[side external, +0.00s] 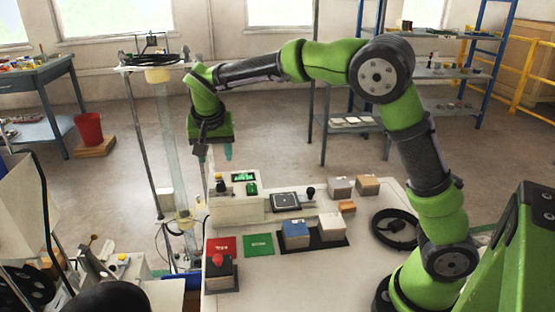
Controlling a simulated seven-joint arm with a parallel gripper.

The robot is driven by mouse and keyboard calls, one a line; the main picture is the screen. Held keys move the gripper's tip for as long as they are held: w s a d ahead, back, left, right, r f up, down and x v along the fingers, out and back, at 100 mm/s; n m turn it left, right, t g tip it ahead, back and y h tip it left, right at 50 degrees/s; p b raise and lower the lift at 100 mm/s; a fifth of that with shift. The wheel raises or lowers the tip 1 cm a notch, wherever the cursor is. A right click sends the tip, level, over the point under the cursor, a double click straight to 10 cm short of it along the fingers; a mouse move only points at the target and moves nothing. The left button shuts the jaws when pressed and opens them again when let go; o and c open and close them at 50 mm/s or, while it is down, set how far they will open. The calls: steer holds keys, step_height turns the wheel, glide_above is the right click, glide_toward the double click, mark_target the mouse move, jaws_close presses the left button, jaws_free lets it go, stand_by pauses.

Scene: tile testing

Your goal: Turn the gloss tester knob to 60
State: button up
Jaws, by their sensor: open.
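My gripper (213,151) hangs pointing down from the green arm, above the back left end of the work table (300,272). It is open, with nothing visible between its fingers. Below and to its right is a pale instrument housing (237,209) with small green displays (243,178). A dark square plate (285,201) sits on the housing's right part. A small black round-topped part (311,191) stands right of the plate, and a small yellow-topped part (219,178) stands at the left end. I cannot tell which is the knob, and no scale is readable. My gripper is apart from all of them.
A red button box (219,272), a red pad (221,246) and a green pad (258,244) lie at the front left. A black tray (341,241) holds blue-grey and whitish blocks. More blocks (368,184) and a black ring (397,229) are at the right. The front middle is clear.

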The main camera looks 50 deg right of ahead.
mark_target(220, 182)
steer(key=x, duration=1.1)
steer(key=shift+f, duration=0.25)
steer(key=shift+c, duration=0.4)
jaws_close()
